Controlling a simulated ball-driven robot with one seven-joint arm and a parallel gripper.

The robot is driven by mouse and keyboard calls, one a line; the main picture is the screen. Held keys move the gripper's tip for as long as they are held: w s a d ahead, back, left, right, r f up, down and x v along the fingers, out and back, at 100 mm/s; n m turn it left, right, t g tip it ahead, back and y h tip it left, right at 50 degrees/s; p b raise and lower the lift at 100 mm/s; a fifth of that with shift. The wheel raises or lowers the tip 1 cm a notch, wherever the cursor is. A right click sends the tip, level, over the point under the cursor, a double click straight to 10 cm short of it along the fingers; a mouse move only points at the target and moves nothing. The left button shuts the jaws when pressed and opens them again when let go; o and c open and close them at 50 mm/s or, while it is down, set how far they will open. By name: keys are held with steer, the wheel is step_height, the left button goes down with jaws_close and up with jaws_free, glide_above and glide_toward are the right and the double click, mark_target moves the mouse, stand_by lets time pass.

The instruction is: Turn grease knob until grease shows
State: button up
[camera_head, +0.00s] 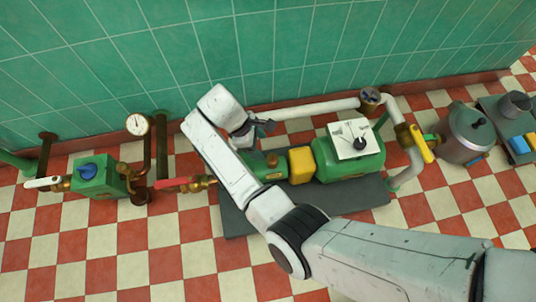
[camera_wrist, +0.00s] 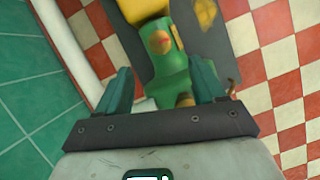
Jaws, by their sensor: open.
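The green pump body (camera_head: 262,166) sits on the dark base plate, partly hidden behind my arm. A small round orange-brown knob (camera_wrist: 160,42) stands on top of it in the wrist view, and I take it to be the grease knob. It shows as a small brass spot (camera_head: 271,160) in the head view. My gripper (camera_wrist: 161,70) is open above the pump, its two teal fingers apart with nothing gripped. The knob lies just beyond the fingertips, roughly in line with the gap. I cannot make out any grease.
A yellow coupling guard (camera_head: 301,165) and green motor (camera_head: 350,158) with a white top box (camera_head: 355,139) share the dark base plate (camera_head: 352,194). A white pipe (camera_head: 310,109) runs behind. A red-handled valve (camera_head: 178,184) stands left. The checkered floor in front is clear.

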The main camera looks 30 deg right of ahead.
mark_target(273, 158)
steer(key=b+x, duration=0.4)
steer(key=x, duration=0.5)
steer(key=shift+d+f, duration=0.1)
steer(key=shift+f, duration=0.15)
steer(key=shift+c, duration=0.4)
steer(key=c, duration=1)
